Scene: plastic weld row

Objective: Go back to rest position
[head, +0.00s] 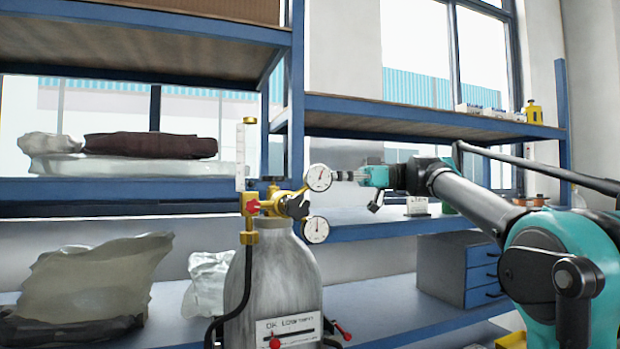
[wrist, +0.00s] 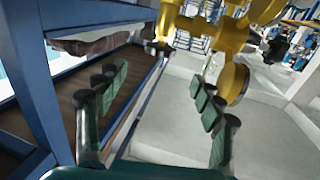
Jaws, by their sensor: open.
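My gripper (head: 343,175) is at the centre of the head view, at the end of my teal and grey arm, which reaches in from the right. Its tips are beside the upper gauge (head: 319,177) of the brass regulator (head: 275,204) on a grey gas cylinder (head: 272,280). In the wrist view my gripper (wrist: 158,85) has its two green-padded fingers spread wide with nothing between them. The brass regulator (wrist: 205,35) fills the top of that view, beyond the fingers. I cannot tell whether a finger touches it.
Blue shelving (head: 430,232) stands behind the cylinder. Plastic bags (head: 95,275) and a dark bundle (head: 150,146) lie on the left shelves. A grey drawer unit (head: 445,268) stands on the lower right shelf. A yellow bottle (head: 533,112) is on the upper right shelf.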

